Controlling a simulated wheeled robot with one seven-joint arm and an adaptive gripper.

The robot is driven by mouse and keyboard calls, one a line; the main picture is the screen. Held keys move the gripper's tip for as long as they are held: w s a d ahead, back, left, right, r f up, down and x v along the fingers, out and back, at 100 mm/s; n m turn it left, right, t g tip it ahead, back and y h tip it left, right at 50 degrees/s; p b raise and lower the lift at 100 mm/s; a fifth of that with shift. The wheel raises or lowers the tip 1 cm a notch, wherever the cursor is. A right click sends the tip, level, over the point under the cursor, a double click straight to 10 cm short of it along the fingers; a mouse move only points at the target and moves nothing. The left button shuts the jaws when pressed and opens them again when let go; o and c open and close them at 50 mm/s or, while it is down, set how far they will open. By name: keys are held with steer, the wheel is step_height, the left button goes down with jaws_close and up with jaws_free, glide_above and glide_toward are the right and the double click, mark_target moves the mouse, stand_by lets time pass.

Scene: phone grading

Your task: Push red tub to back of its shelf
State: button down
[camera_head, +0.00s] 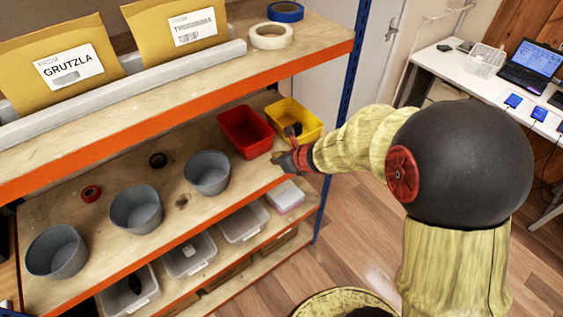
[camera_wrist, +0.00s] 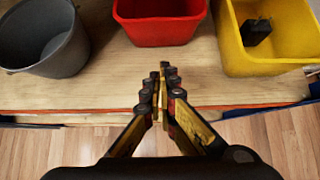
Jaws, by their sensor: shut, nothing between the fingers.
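The red tub (camera_head: 246,132) stands on the middle wooden shelf, between a grey bucket and a yellow tub. In the wrist view the red tub (camera_wrist: 161,31) is straight ahead of my gripper, with its front wall facing me. My gripper (camera_wrist: 164,68) is shut and empty. Its fingertips are over the front part of the shelf (camera_wrist: 95,80), in front of the tub, with a small gap showing between them. In the head view my gripper (camera_head: 276,157) is at the shelf's front edge, just in front of the red tub.
The yellow tub (camera_head: 294,120), holding a dark object, stands close on the right. A grey bucket (camera_head: 207,174) stands on the left. An upper shelf with an orange edge (camera_head: 200,131) hangs above. A blue post (camera_head: 343,130) stands at the right end. Clear bins (camera_head: 244,222) sit below.

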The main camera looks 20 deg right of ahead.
mark_target(260, 153)
steer(key=b+x, duration=0.1)
steer(key=x, duration=0.2)
steer(key=shift+w+a+f, duration=0.1)
steer(key=shift+w+f, duration=0.1)
steer(key=shift+f, duration=0.15)
steer(key=shift+w+a+r+p, duration=0.15)
steer(key=shift+w, duration=0.35)
steer(key=shift+w+a+r+p, duration=0.1)
steer(key=shift+w+a+p, duration=0.05)
steer(key=shift+w, duration=0.4)
steer(key=shift+w+a, duration=0.25)
steer(key=shift+w, duration=0.45)
steer(key=w+a, duration=0.1)
steer(key=w, duration=0.2)
steer(key=w+a+p, duration=0.1)
steer(key=w, duration=0.3)
steer(key=w+a+p, duration=0.1)
steer(key=w, duration=0.2)
steer(key=shift+w+a, duration=0.2)
